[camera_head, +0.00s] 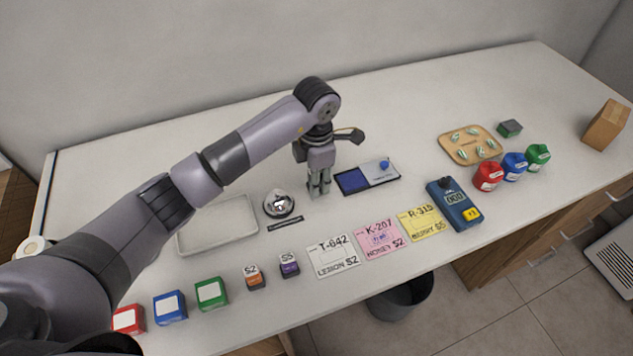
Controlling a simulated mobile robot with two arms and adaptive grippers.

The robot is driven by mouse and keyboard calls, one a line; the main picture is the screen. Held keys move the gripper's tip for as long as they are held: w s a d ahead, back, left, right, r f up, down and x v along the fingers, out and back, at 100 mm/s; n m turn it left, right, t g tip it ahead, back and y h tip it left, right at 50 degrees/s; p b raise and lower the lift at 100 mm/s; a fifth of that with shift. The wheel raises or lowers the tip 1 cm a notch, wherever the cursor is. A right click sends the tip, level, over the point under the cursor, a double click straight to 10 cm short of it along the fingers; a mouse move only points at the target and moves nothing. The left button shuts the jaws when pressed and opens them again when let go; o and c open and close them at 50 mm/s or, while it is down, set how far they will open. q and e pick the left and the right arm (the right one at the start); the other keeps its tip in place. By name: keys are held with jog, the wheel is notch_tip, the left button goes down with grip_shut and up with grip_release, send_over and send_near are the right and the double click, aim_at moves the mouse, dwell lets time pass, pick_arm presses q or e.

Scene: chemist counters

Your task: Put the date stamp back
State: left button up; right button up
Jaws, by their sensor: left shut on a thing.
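My left gripper (319,190) points down over the middle of the counter. It is just left of the stamping tray and right of the bell. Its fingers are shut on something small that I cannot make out. The tray has a blue pad (353,181) on its left and a grey part (376,176) on its right. A small blue knob-like thing (384,165) shows on the grey part; I cannot tell whether it is the date stamp. The pink card K-207 (371,250) has a blue mark. My right gripper is not in view.
A silver bell (281,204) and a black strip (286,223) are close to the gripper. A white tray (246,235) is left. Cards T-642 (333,268) and R-315 (419,228) and a blue device (459,217) line the front. The counter (400,110) behind is clear.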

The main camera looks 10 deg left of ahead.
pick_arm(q)
jog(key=shift+f, duration=0.9)
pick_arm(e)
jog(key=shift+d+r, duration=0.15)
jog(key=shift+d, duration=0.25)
pick_arm(q)
jog(key=shift+f, duration=0.1)
jog(key=o, duration=0.5)
jog(key=shift+f, duration=0.1)
jog(key=shift+c, duration=0.2)
jog(key=o, duration=0.5)
jog(key=shift+c, duration=0.2)
